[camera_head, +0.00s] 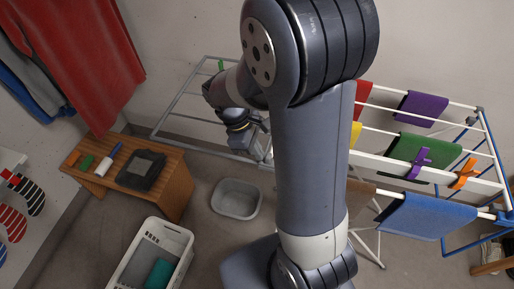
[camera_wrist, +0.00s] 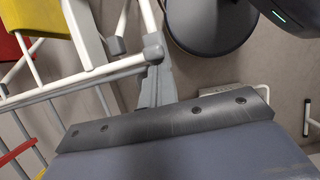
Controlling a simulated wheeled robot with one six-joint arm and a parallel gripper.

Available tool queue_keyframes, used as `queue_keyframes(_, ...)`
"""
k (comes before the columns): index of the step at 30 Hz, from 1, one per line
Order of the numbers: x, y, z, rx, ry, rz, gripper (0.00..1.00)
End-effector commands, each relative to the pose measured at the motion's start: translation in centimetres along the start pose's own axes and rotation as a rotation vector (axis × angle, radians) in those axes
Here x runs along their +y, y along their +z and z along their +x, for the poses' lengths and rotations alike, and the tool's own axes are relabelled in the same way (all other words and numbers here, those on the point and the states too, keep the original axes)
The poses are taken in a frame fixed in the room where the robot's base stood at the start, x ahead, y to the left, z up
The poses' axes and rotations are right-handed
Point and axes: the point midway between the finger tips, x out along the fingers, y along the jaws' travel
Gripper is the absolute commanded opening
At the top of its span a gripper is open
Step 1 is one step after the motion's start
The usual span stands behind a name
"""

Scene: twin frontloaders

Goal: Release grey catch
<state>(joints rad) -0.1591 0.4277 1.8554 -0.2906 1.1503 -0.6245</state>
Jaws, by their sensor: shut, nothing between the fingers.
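A drying rack with white bars (camera_head: 443,143) stands on the right in the head view, and a grey-framed wing (camera_head: 190,93) extends to its left. My gripper (camera_head: 262,152) is low beside the rack's left end, partly hidden by my arm; it is shut with nothing held. I cannot tell whether this fitting is the grey catch. A dark plate of mine with bolts covers the lower part of that view.
Purple (camera_head: 422,108), green (camera_head: 425,150) and blue (camera_head: 428,215) cloths hang on the rack. A wooden bench (camera_head: 172,185) stands left with small items on it. A grey basin (camera_head: 236,199) and a white basket (camera_head: 128,262) are on the floor. Red clothing (camera_head: 85,65) hangs upper left.

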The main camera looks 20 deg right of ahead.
Motion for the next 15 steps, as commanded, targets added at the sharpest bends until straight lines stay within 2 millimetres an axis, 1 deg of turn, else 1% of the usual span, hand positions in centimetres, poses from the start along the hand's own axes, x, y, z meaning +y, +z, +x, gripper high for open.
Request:
queue_keyframes(8,0.0,0.1,0.0,0.000,0.000,0.000,0.00)
queue_keyframes(11,0.0,0.9,0.3,-0.001,-0.002,0.001,0.00)
queue_keyframes(15,0.1,2.9,1.1,-0.001,-0.001,0.003,0.00)
